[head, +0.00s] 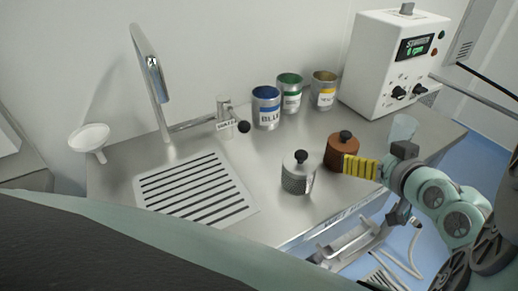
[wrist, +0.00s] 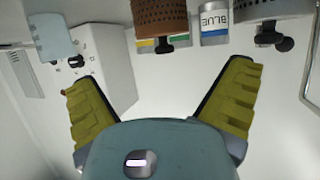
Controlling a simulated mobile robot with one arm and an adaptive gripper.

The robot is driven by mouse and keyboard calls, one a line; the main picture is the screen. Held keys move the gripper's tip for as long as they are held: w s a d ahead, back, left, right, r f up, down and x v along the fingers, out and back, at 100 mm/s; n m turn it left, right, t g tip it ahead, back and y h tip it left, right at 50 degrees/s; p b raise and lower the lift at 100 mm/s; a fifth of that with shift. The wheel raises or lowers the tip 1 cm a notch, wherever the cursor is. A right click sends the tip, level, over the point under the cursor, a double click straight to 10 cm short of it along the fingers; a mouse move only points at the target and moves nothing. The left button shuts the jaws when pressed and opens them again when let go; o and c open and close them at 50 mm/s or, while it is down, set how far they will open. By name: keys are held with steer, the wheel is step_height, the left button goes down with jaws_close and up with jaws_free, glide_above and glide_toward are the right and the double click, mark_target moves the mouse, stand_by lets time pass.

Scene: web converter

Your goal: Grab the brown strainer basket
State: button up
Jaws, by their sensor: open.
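The brown strainer basket (head: 341,149) stands upright on the steel counter, a round brown body with a black knob on top. In the wrist view, which is upside down, the perforated brown basket (wrist: 160,17) shows at the top, between the directions of the two fingers and beyond their tips. My gripper (head: 350,166) has yellow ribbed fingers and reaches in from the right, in front of the basket's lower right side. The fingers (wrist: 160,78) are spread wide with nothing between them. Whether they touch the basket cannot be told.
A grey metal strainer (head: 298,176) with a black knob stands left of the brown one. Blue, green and yellow cans (head: 266,108) stand behind. A translucent cup (head: 403,128) and a white control box (head: 385,65) are at the right. A slotted drain (head: 196,187) lies left.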

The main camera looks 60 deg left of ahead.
mark_target(345, 142)
steer(key=x, duration=0.5)
steer(key=shift+p, duration=0.35)
steer(key=shift+p+x, duration=0.4)
steer(key=shift+x, duration=0.6)
steer(key=shift+p+x, duration=0.5)
steer(key=shift+x, duration=1.45)
steer(key=shift+s, duration=0.2)
steer(key=shift+c, duration=0.2)
steer(key=c, duration=1.1)
